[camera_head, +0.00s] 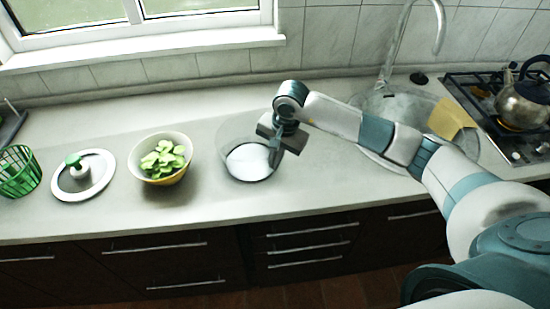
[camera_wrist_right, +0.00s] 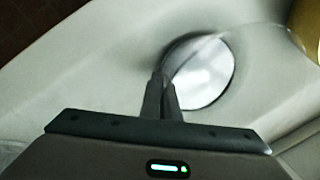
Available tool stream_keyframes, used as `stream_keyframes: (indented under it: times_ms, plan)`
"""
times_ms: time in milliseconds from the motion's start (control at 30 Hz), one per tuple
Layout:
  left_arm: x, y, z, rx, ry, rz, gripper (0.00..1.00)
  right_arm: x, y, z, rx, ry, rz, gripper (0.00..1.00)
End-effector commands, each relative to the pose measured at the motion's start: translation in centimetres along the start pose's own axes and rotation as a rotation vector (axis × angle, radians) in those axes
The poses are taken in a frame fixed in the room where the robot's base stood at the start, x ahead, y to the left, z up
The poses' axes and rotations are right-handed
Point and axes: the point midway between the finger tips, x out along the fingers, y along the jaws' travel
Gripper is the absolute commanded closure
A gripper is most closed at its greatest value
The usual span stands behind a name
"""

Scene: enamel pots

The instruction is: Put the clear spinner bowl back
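The clear spinner bowl (camera_head: 228,135) is see-through with a whitish round bottom. It stands on the counter, or just above it, in the middle of the head view. In the right wrist view its pale round bottom (camera_wrist_right: 203,73) shows just beyond the fingers. My right gripper (camera_head: 277,155) points down at the bowl's right side. Its fingers (camera_wrist_right: 161,80) are close together at the bowl's wall and look shut on it, though the clear wall is hard to make out. My left gripper is not in view.
Left of the bowl are a bowl of green leaves (camera_head: 163,158), a white lid with a green knob (camera_head: 83,175) and a green basket (camera_head: 18,171). The sink (camera_head: 402,104), a yellow cloth (camera_head: 449,118) and a stove with a kettle (camera_head: 524,103) are at right. Front counter is clear.

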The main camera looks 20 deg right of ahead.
Motion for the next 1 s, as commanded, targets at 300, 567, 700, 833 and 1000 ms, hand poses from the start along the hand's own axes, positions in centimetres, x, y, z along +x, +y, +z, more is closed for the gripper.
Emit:
stream_keyframes:
  times_ms: [300, 567, 700, 833, 1000]
  plan:
    - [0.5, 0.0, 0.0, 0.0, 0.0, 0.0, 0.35, 0.3, -0.1, 0.0, -0.001, 0.0, -0.003, 1.0]
    - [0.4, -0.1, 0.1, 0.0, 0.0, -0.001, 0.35, 0.2, 0.0, 0.0, 0.0, 0.0, 0.0, 0.79]
    - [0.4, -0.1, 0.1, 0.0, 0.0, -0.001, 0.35, 0.2, 0.0, 0.0, 0.0, -0.001, 0.0, 0.79]
    - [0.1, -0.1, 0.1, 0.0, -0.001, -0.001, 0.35, 0.0, 0.0, 0.0, 0.0, -0.001, 0.0, 0.79]
    - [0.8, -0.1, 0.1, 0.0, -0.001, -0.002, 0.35, -0.9, -0.1, -0.1, -0.001, 0.001, -0.003, 0.79]
